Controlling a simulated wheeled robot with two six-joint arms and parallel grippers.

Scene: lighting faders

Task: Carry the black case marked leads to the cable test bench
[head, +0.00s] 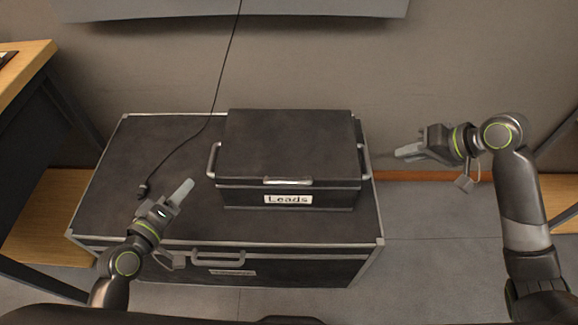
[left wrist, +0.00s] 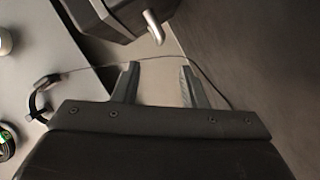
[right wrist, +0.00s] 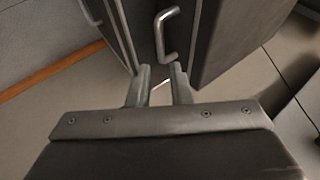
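The black case with a "Leads" label (head: 288,150) sits closed and upright on a larger black trunk (head: 150,160). It has a metal handle on each side and a latch at the front. My left gripper (head: 181,192) is in front of and left of the case's left handle (head: 213,160), apart from it. It is open and empty in the left wrist view (left wrist: 158,80), with the handle (left wrist: 153,26) beyond the fingers. My right gripper (head: 405,151) is right of the case's right handle (head: 365,160), apart from it. Its fingers (right wrist: 160,78) are apart and empty, below the handle (right wrist: 165,34).
A thin black cable (head: 215,95) hangs down and lies across the trunk's left part, its end near my left gripper. A wooden-topped table (head: 30,60) stands at the left. A wall is behind the trunk. Open floor (head: 430,240) lies to the right.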

